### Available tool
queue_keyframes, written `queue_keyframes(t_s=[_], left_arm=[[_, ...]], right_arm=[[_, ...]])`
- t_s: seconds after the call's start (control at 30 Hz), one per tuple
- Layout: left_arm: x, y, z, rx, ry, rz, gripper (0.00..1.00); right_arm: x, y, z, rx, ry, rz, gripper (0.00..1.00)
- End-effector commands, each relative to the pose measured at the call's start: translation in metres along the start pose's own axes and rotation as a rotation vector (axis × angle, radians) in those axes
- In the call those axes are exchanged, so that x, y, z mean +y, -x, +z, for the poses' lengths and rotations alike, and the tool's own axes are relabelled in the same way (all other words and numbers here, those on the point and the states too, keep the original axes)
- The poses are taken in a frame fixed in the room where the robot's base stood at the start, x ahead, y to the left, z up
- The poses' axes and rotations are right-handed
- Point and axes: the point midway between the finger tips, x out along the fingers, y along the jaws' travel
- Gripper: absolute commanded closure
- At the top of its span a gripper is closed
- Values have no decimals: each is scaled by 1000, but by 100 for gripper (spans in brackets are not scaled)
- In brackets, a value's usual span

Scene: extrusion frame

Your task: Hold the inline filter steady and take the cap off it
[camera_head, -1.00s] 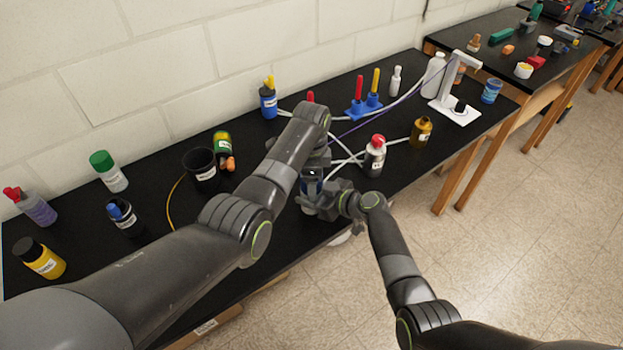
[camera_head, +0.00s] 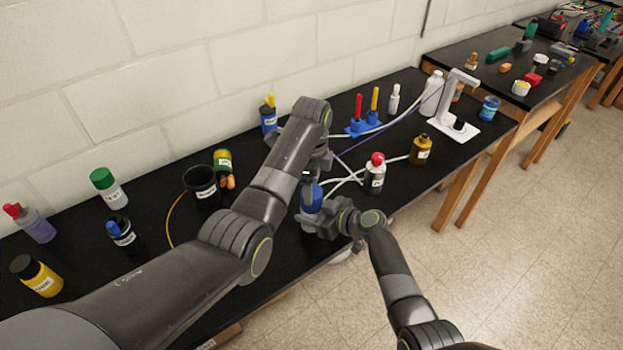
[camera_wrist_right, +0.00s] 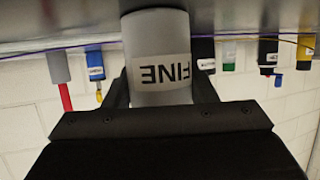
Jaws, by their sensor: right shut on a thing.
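The inline filter shows in the right wrist view as a grey cylinder (camera_wrist_right: 158,40) with a white label reading FINE, upside down. My right gripper (camera_head: 322,221) is shut around it, one finger on each side. In the head view a rounded blue part (camera_head: 311,197), apparently the cap, shows just above the right gripper and below my left gripper (camera_head: 310,172). Whether the blue part still touches the filter is unclear. The left gripper's fingers are too small and hidden to tell whether they are open or shut.
A red-capped white bottle (camera_head: 374,174) and an amber bottle (camera_head: 420,150) stand right of the grippers. A black cup (camera_head: 201,183) stands to the left. White tubes (camera_head: 345,181) cross behind. The black table's front edge is close below.

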Motion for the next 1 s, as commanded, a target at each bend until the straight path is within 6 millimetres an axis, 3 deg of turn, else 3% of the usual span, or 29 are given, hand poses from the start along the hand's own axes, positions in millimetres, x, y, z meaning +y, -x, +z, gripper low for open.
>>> queue_keyframes(t_s=[0.2, 0.43, 0.8, 1.0], left_arm=[[0, 16, 0, 0, -237, -2, 31], [0, 17, 0, 0, -343, 0, 31], [1, -36, 0, 0, -346, 3, 31], [0, -54, 0, 0, -345, 0, 31]], right_arm=[[0, 0, 0, 0, 0, 0, 100], [0, 0, 0, 0, 0, 0, 100], [0, 0, 0, 0, 0, 0, 100], [0, 0, 0, 0, 0, 0, 100]])
